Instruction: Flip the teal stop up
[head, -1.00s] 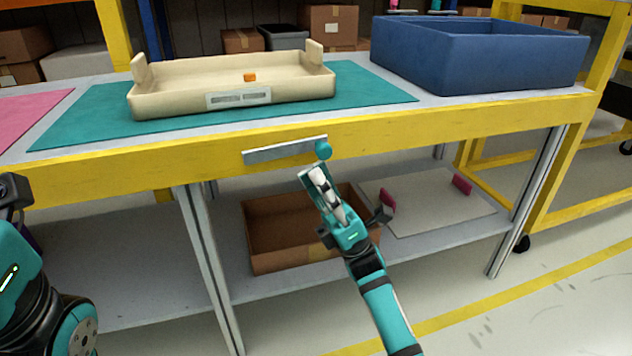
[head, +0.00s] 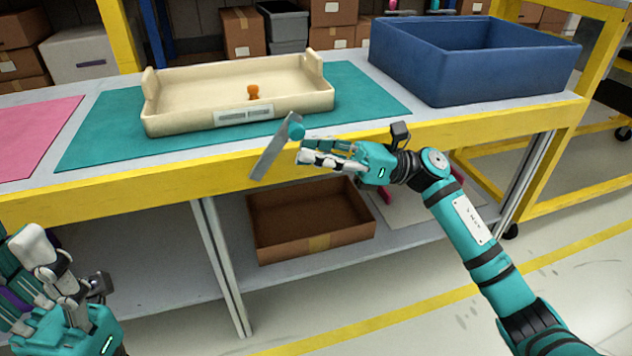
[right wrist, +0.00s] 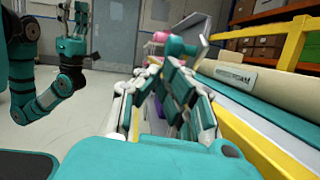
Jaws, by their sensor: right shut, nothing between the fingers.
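The stop is a grey metal bar (head: 270,153) with a teal knob (head: 296,131) at its upper end, on the table's yellow front edge. It stands tilted, with the knob end up and to the right. My right gripper (head: 303,157) is shut and empty, its fingertips close below the knob beside the bar. I cannot tell whether they touch it. In the right wrist view the knob (right wrist: 178,47) shows just beyond the fingers. My left gripper (head: 40,260) is at the lower left, away from the stop, and its fingers look apart.
A cream tray (head: 180,122) with an orange peg (head: 253,92) stands on a teal mat (head: 95,140). A blue bin (head: 480,82) is at the right of the table. A cardboard box (head: 320,240) sits on the lower shelf.

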